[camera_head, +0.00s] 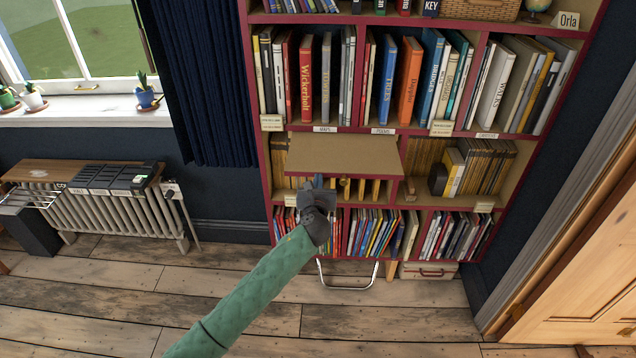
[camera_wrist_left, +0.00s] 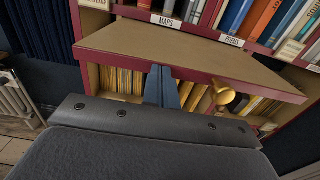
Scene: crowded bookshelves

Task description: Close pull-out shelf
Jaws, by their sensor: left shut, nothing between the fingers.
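The pull-out shelf (camera_head: 345,153) is a tan board with a dark red front edge. It sticks out from the middle of the red bookcase, below a row of upright books. It also shows in the left wrist view (camera_wrist_left: 190,52), with a round brass knob (camera_wrist_left: 226,96) at its front edge. My left gripper (camera_head: 318,182) is shut and empty at the front edge of the shelf, near its middle. In the left wrist view its blue-grey fingers (camera_wrist_left: 162,88) are together, left of the knob. I cannot tell whether they touch the edge. My right gripper is not in view.
Books fill the bookcase rows above and below the shelf. A curved metal bar (camera_head: 348,286) and a pale case (camera_head: 428,270) are at the bookcase's foot. A radiator (camera_head: 100,213) stands at the left, a wooden door (camera_head: 580,285) at the right. The wooden floor in front is clear.

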